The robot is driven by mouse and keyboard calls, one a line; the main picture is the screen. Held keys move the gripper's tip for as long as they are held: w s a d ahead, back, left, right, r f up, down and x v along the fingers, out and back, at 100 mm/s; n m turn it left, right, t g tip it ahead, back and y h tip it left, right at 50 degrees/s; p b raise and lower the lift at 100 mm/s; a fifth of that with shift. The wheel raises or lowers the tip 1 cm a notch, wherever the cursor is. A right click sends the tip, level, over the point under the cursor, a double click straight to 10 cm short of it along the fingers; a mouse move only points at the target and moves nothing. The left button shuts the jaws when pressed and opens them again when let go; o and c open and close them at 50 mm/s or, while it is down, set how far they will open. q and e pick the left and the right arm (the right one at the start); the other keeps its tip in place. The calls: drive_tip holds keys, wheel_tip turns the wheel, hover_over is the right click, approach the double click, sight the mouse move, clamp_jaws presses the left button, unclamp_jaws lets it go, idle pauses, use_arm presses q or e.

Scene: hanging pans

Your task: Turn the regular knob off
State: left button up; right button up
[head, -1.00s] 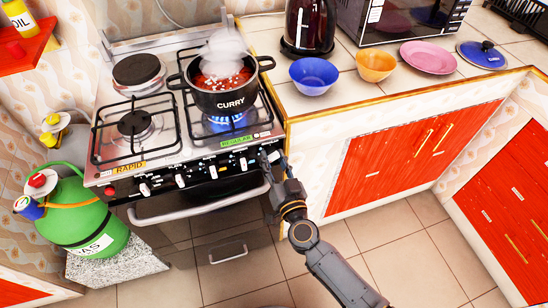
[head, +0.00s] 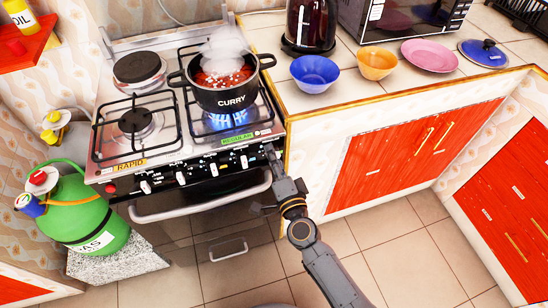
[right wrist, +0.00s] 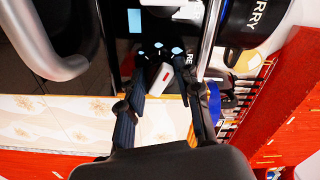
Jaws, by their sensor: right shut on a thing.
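The stove (head: 100,178) has a front panel with a row of white knobs, and a green REGULAR label (head: 238,138) above its right part. My right gripper (head: 272,154) is at the right end of this panel. In the right wrist view, a white knob with a red mark (right wrist: 161,77) sits between the fingers of my right gripper (right wrist: 166,82), which is shut on it. The gripper hides this knob in the head view. A blue flame (head: 230,118) burns under the black CURRY pot (head: 225,98), which steams. My left gripper is not in view.
The oven handle (head: 200,204) runs just below the knobs. A green gas cylinder (head: 82,212) stands at the left. The counter at the right holds a blue bowl (head: 315,75), an orange bowl (head: 376,63) and a pink plate (head: 429,56). The floor in front is clear.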

drive_tip(key=m+b, duration=0.2)
drive_tip(key=m, duration=1)
drive_tip(key=shift+m, duration=0.4)
idle(0.3)
drive_tip(key=o, duration=1.1)
drive_tip(key=shift+r, duration=0.1)
drive_tip(key=shift+o, duration=0.2)
drive_tip(key=shift+s, duration=0.1)
drive_tip(key=v, duration=1.2)
